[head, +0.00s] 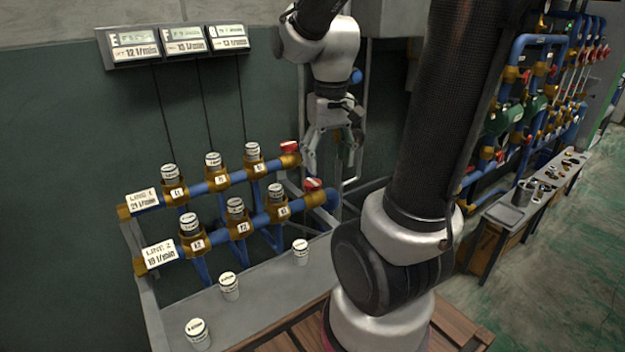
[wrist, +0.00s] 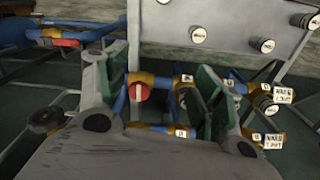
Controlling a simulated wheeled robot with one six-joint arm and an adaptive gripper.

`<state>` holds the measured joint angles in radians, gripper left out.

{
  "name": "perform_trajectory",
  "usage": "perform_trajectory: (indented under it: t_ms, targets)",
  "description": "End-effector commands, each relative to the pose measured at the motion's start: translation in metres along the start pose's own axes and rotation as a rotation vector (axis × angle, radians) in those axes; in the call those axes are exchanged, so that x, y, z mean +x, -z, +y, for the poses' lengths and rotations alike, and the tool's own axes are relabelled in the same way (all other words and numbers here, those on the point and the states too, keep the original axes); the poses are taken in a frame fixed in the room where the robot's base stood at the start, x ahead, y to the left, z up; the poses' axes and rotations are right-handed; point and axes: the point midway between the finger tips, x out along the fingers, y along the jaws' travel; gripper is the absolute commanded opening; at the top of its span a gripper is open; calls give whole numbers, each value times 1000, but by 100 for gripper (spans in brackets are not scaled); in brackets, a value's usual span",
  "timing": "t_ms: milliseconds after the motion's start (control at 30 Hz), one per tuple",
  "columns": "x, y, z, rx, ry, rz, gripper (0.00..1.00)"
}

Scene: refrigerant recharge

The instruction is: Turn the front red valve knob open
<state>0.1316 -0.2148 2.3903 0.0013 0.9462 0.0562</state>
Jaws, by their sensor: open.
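The front red valve knob (head: 313,184) is on the end of the front LINE 2 pipe (head: 262,219). In the wrist view the red knob (wrist: 138,92) shows between the fingers, nearer the left one. A second red knob (head: 289,147) is on the back LINE 1 pipe (head: 222,182). My gripper (head: 334,166) points down just behind and right of the front knob, fingers spread and empty. In the wrist view my gripper (wrist: 163,75) has green pads on both sides of the knob. Contact with the knob cannot be told.
White-capped canisters (head: 229,286) stand on the grey bench (head: 262,305) in front of the pipes. Labelled valves (head: 236,217) line both pipes. Flow displays (head: 180,45) hang on the wall. More blue piping (head: 520,120) is at right, past my arm.

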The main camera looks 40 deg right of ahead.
Motion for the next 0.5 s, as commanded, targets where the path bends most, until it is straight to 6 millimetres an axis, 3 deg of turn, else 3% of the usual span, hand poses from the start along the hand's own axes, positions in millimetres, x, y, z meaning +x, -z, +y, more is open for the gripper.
perform_trajectory:
  t_ms: [200, 333, 400, 500]
  targets:
    - [48, 67, 14, 183, -11, -95, 67]
    - [56, 108, 17, 301, -11, -61, 67]
    - [48, 120, 16, 364, -6, -21, 67]
    - [54, 119, 16, 401, -6, -20, 67]
